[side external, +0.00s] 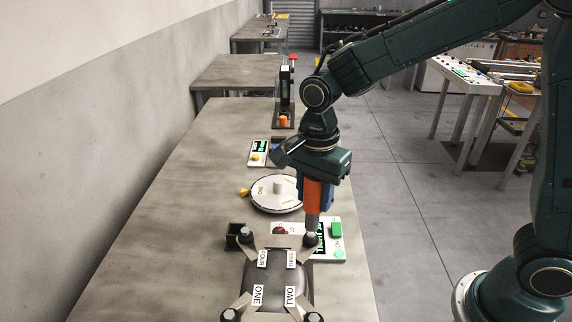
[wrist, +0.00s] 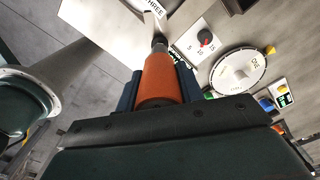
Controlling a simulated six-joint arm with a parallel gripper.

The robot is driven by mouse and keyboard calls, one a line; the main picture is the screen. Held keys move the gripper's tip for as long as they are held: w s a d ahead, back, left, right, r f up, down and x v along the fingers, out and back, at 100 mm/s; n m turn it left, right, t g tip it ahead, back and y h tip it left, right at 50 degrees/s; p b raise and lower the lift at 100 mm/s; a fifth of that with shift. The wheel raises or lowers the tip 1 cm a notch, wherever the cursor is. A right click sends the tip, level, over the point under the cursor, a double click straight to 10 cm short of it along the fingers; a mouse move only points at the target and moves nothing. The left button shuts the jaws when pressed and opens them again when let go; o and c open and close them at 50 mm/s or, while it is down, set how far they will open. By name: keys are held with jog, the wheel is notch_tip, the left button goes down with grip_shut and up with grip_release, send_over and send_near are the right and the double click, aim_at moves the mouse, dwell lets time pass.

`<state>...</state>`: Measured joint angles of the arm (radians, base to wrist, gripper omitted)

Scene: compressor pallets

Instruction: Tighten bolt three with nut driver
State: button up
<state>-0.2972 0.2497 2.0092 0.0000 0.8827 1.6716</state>
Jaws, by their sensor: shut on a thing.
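My gripper (side external: 316,190) is shut on an orange nut driver (side external: 313,190), which is held upright with its grey shaft pointing down. The driver's tip is at the bolt (side external: 311,239) at the corner labelled THREE of the dark compressor (side external: 275,278); tip and bolt overlap, so I cannot tell how fully it is seated. Labels ONE, TWO, THREE and FOUR mark the compressor's corners, each with a dark bolt. In the wrist view the orange driver (wrist: 161,78) sits between the blue fingers, its tip near the THREE label (wrist: 148,6).
A white control panel with a dial (wrist: 204,37) and green buttons lies beside the compressor. A round white turntable (side external: 276,193) stands behind it. A small black holder (side external: 233,236) is at left. A black stand (side external: 285,100) is farther back. The table's left side is clear.

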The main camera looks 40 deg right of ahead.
jog(key=shift+r, duration=1)
jog(key=shift+w, duration=0.1)
jog(key=w+d+f+n, duration=0.8)
jog(key=d+n, duration=0.3)
jog(key=n, duration=0.4)
jog(key=shift+w+f+n, duration=0.15)
jog(key=shift+f+n, duration=0.25)
jog(key=shift+f, duration=0.45)
